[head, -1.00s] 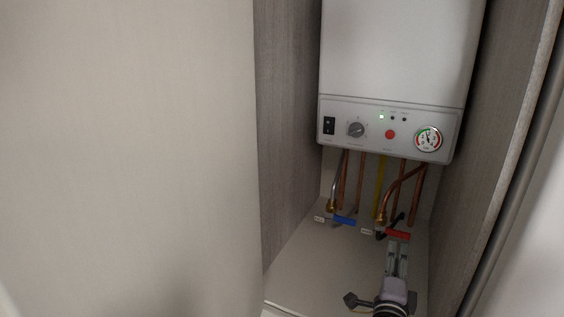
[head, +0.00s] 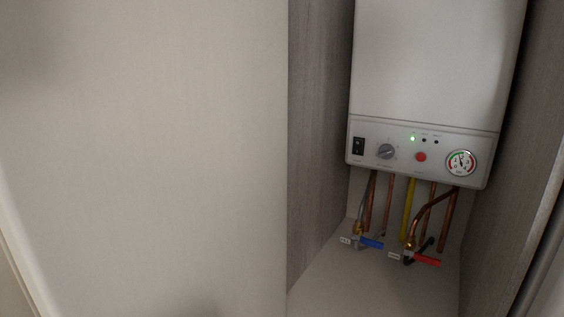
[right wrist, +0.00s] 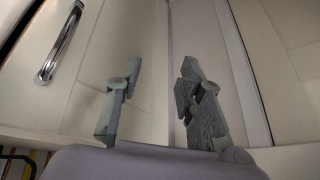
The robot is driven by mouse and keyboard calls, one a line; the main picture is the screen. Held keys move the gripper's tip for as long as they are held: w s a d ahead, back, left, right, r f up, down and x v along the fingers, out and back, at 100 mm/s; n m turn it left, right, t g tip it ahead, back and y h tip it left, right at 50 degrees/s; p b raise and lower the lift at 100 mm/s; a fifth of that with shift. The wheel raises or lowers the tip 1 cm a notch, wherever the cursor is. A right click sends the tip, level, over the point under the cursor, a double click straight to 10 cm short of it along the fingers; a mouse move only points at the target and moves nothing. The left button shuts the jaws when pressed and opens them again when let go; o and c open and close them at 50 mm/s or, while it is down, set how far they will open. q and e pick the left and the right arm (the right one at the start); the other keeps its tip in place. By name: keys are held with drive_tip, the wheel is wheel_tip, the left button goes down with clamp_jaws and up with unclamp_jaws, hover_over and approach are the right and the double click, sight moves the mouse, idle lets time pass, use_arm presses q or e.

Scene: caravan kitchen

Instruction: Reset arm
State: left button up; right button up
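My right gripper (right wrist: 156,100) shows in the right wrist view with its two grey fingers apart and nothing between them. It faces pale cabinet panels. It does not show in the head view now. My left gripper is in neither view. The head view shows a white boiler (head: 430,70) in an open cupboard, with a green light lit on its panel. Below it are a blue valve handle (head: 372,244) and a red valve handle (head: 427,261) on copper pipes, with no gripper near them.
A large pale panel (head: 150,150) fills the left of the head view. Wood-grain cupboard walls (head: 315,130) flank the boiler. The right wrist view shows a cabinet front with a metal handle (right wrist: 59,43) at the upper left.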

drive_tip(key=s+d+g+h, duration=0.2)
drive_tip(key=s+d, duration=0.2)
drive_tip(key=s, duration=0.1)
wheel_tip(320, 180, down, 29)
drive_tip(key=s+g, duration=0.1)
drive_tip(key=s, duration=0.1)
drive_tip(key=s+d+f+g, duration=0.1)
drive_tip(key=s+d+f, duration=0.1)
drive_tip(key=s+f, duration=1.2)
drive_tip(key=shift+s+d+f, duration=0.15)
drive_tip(key=shift+s+d, duration=0.1)
drive_tip(key=shift+s, duration=0.5)
idle(0.8)
drive_tip(key=shift+o, duration=0.4)
drive_tip(key=shift+d, duration=0.1)
